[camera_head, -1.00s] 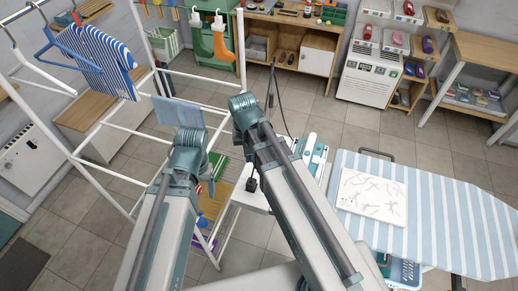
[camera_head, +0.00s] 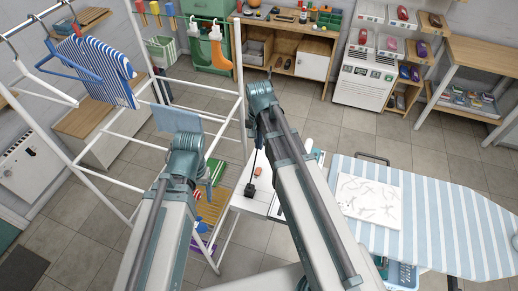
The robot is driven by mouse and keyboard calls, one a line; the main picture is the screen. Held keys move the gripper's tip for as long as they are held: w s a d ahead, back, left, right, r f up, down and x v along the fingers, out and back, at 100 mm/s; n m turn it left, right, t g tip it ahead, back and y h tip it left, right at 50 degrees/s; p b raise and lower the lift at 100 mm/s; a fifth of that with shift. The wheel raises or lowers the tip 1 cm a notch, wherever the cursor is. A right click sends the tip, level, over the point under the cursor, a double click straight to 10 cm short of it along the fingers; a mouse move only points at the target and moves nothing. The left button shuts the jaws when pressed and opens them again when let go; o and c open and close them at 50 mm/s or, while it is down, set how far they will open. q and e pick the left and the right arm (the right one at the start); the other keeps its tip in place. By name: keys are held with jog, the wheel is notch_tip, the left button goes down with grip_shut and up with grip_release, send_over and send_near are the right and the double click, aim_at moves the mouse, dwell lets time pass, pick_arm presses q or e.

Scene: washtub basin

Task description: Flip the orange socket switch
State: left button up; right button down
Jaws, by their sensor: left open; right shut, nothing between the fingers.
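A small orange piece (camera_head: 259,171), which looks like the orange socket switch, shows on the white tabletop (camera_head: 243,203) between my two arms. It is too small to tell which way the switch is set. A black block (camera_head: 250,189) with a thin dark cord rising from it is just below and left of the orange piece. My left arm stands left of the table, and my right arm crosses over its right part. Neither gripper's fingers can be made out; the arm links hide what is beneath them.
A white drying rack (camera_head: 110,193) with a striped shirt (camera_head: 100,70) stands at left. A striped ironing board (camera_head: 445,225) with a white patterned panel (camera_head: 368,197) is at right. A white cabinet (camera_head: 365,80) and shelves line the back. Open tiled floor lies between.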

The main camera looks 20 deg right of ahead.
aim_at(259, 169)
notch_tip(259, 169, down, 13)
jog(key=b, duration=1.2)
jog(key=shift+f+b, duration=0.15)
jog(key=shift+b, duration=0.2)
